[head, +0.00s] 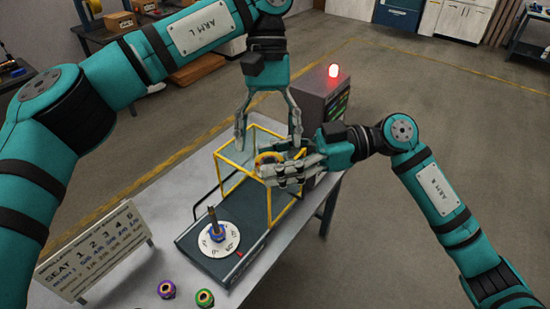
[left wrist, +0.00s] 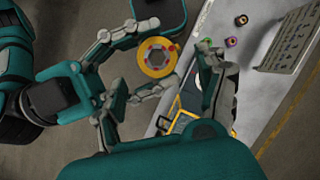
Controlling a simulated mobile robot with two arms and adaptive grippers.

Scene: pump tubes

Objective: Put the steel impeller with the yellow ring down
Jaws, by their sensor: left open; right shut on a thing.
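The steel impeller with the yellow ring (head: 268,157) is held above the table, inside or just over the yellow frame. My right gripper (head: 270,172) is shut on it, partly hiding it. The white dial plate (head: 219,241) carries a blue part with an upright brown post.
A yellow frame (head: 226,160) stands over the dark conveyor (head: 257,212). A grey cabinet (head: 312,93) with a lit red lamp (head: 334,71) is behind. Purple (head: 166,289) and green (head: 204,298) parts sit at the table's front, beside a seat sign (head: 92,252).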

